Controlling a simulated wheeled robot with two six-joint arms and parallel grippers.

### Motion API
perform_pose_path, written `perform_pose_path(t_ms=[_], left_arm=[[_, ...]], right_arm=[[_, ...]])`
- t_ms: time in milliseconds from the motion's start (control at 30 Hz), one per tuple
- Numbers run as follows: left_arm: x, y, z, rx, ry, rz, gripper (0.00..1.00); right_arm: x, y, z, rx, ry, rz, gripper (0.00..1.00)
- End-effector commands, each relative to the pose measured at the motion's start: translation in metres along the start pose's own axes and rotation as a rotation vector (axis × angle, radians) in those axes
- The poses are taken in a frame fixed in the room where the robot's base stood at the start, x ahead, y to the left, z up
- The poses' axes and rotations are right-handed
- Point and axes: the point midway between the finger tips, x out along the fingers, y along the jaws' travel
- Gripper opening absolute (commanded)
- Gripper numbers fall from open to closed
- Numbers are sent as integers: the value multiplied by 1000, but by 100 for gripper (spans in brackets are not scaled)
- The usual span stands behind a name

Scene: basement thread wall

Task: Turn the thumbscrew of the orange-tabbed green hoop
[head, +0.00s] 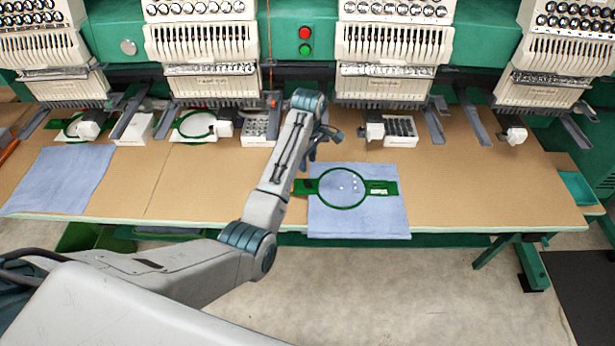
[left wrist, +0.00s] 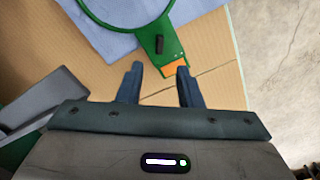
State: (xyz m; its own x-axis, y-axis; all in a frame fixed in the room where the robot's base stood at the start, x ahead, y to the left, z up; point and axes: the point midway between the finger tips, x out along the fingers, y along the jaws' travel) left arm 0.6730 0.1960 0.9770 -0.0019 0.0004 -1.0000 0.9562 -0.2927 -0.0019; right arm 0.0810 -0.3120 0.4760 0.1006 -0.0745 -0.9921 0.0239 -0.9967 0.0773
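The green hoop (head: 322,200) lies on a blue cloth (head: 360,222) near the table's front edge. Its left bracket ends in an orange tab (head: 299,188). In the left wrist view the hoop (left wrist: 113,25) shows partly at the top, with the orange tab (left wrist: 174,68) on its green bracket. A black thumbscrew (left wrist: 160,44) stands on that bracket. My left gripper (left wrist: 159,69) is open and empty, its fingertips just short of the thumbscrew in that view, one close to the orange tab. In the head view my left gripper (head: 322,146) is above the table, partly hidden by its arm. My right gripper is not in view.
Embroidery machine heads (head: 395,45) line the back, with grey arms reaching forward over the table. Another blue cloth (head: 60,178) and other hoops (head: 176,135) lie at the left. A white tray (head: 401,138) stands behind the hoop. The tan tabletop (head: 480,185) at right is clear.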

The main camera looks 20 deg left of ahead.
Motion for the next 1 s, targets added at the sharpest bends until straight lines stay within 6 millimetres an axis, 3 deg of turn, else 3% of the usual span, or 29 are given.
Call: perform_pose_path(t_ms=[400,600,867,1000], left_arm=[[73,-1,0,2,0,-2,33],[87,-1,0,2,1,1,33],[88,-1,0,2,1,2,33],[88,-1,0,2,1,2,9]], right_arm=[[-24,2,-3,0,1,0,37],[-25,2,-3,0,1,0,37],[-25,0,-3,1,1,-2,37],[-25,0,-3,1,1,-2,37]])
